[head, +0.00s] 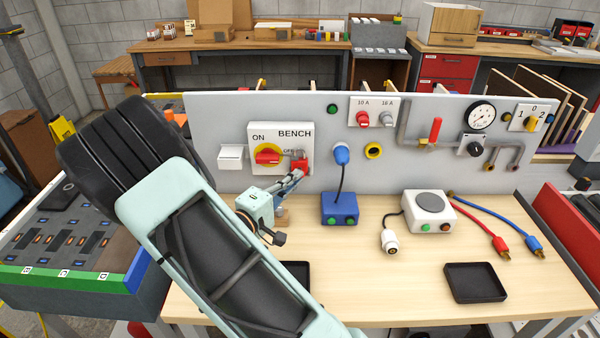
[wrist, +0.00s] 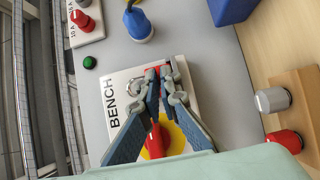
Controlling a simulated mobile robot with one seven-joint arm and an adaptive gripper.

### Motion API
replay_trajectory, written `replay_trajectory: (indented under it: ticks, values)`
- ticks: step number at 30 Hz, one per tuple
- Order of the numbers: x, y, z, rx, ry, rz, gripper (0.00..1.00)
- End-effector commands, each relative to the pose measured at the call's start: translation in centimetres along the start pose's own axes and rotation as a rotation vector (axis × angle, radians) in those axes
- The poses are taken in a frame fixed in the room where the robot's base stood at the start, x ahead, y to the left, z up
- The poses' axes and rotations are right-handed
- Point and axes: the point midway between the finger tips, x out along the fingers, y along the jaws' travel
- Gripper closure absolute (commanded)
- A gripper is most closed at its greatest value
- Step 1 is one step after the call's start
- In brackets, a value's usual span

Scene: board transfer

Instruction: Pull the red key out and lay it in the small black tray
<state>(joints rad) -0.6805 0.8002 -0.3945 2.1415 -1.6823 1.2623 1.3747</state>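A red piece (head: 300,164) sits at the OFF side of the white BENCH switch plate (head: 262,136). I take it to be the red key or the lock around it; the fingers cover much of it. In the wrist view, the red piece (wrist: 153,72) shows at and between the fingertips. My gripper (head: 301,175) reaches the plate with its fingers close together; it also shows in the wrist view (wrist: 161,80). I cannot tell whether they grip. One small black tray (head: 475,283) lies empty at the right of the bench. Another black tray (head: 297,270) is partly behind my arm.
A red-and-yellow rotary switch (head: 267,155) is left of the fingers. A blue box (head: 340,208) with a cable stands on the bench to the right. A wooden block (wrist: 300,105) with grey and red knobs is near the gripper. Bench space before the right tray is clear.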

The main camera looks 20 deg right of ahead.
Motion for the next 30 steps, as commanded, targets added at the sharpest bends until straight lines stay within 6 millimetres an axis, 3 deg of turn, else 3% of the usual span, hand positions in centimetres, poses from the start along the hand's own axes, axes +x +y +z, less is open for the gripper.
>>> replay_trajectory:
  ticks: [30]
  values:
    - [-1.8,0.0,1.2,0.0,0.0,-0.001,1.0]
